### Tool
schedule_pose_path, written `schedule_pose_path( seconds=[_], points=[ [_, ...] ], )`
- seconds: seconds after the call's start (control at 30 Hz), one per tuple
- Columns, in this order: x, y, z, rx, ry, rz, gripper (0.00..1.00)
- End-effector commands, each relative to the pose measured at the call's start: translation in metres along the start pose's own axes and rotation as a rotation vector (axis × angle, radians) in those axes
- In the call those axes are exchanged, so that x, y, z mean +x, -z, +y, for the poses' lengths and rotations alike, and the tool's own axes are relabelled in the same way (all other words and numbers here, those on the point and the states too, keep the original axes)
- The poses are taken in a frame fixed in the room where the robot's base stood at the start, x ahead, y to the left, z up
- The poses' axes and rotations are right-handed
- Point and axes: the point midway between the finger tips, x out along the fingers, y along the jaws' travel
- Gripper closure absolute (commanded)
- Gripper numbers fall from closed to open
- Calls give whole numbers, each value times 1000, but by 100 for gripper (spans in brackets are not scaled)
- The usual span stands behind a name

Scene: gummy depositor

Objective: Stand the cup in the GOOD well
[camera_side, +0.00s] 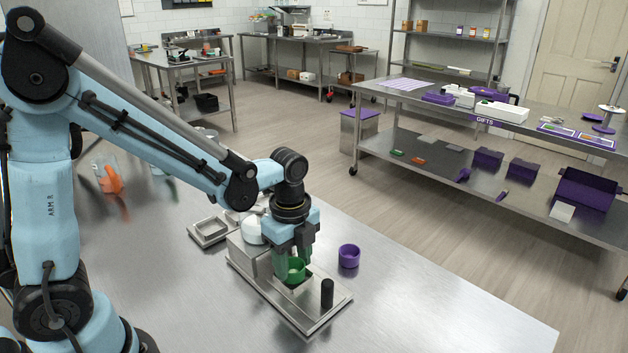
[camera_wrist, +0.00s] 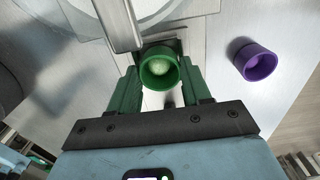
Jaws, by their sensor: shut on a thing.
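A green cup (camera_side: 294,268) is held between the green fingers of my gripper (camera_side: 291,258), over the metal plate of the depositor (camera_side: 318,300). In the wrist view the cup (camera_wrist: 158,75) sits between the two fingers of my gripper (camera_wrist: 159,84), its mouth facing the camera. Something pale green shows inside it. I cannot tell whether the cup's base touches the plate. A purple cup (camera_side: 348,257) stands on the table to the right of the plate; it also shows in the wrist view (camera_wrist: 257,63). I cannot make out a well marked GOOD.
A black post (camera_side: 327,294) rises from the plate's right end. A white vessel (camera_side: 250,230) and a metal frame (camera_side: 209,232) are behind to the left. An orange thing (camera_side: 109,180) lies farther left. The table (camera_side: 440,300) is clear at the right. A GIFTS bench (camera_side: 420,102) stands beyond.

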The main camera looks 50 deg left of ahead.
Motion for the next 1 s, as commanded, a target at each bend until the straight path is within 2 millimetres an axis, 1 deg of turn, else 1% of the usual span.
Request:
schedule_pose_path(
  seconds=[0.4, 0.67, 0.77, 1.0],
  points=[
    [-16, 0, 0, 0, 0, 0, 94],
    [-20, 0, 0, 0, 0, 0, 94],
    [-27, 0, 0, 0, 0, 0, 94],
    [-53, 0, 0, 0, 0, 0, 94]
  ],
)
